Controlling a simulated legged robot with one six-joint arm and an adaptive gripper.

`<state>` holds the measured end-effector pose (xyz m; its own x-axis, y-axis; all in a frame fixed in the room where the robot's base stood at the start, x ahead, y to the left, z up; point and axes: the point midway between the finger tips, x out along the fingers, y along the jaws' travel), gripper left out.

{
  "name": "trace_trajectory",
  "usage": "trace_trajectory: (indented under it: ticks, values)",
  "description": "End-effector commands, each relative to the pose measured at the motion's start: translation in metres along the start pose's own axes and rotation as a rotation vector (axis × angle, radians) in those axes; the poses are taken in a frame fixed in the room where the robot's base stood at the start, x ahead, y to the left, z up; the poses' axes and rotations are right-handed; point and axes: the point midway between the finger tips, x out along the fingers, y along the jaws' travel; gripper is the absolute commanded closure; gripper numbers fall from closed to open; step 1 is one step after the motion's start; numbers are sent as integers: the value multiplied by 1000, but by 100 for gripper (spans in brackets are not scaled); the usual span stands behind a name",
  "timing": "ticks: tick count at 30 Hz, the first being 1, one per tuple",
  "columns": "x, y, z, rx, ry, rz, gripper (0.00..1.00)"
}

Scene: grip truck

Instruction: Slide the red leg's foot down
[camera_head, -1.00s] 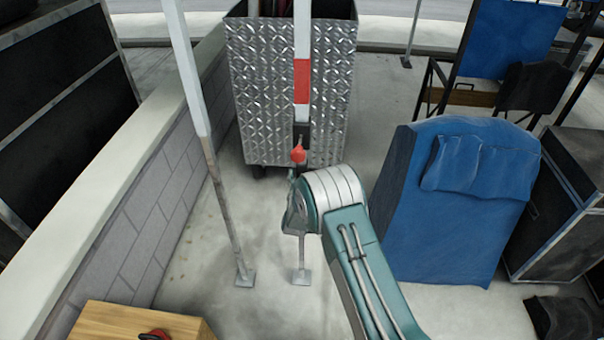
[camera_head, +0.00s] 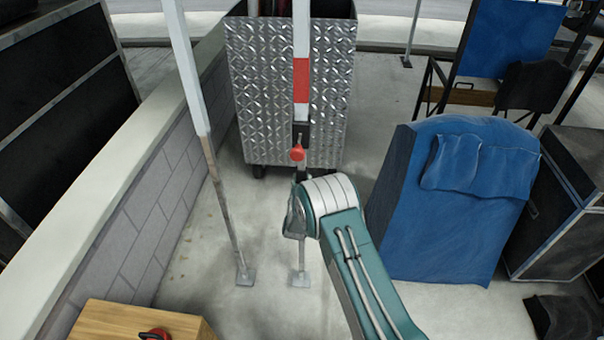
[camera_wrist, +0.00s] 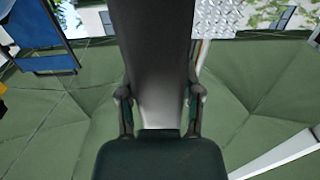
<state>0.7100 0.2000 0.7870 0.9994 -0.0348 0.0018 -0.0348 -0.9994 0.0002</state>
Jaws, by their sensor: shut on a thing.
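The red leg (camera_head: 302,40) is a pale upright pole with a red band, in front of the metal crate. Below the band are a dark clamp (camera_head: 301,131) and a red knob (camera_head: 298,153). In the wrist view my gripper (camera_wrist: 160,100) is shut, with a finger on each side of the grey leg.
Another pale leg (camera_head: 188,70) stands to the left, its foot on the floor by the block wall (camera_head: 130,220). A wooden box (camera_head: 130,320) is at the lower left.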

Motion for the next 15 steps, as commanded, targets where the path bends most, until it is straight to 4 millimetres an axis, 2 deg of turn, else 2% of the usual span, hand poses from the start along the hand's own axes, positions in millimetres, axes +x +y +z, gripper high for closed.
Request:
trace_trajectory:
  ticks: [1,9,15]
  values:
    - [0,0,13,-1,-5,-2,100]
    - [1,-1,65,-1,-1,-2,100]
    - [1,-1,87,0,2,-3,100]
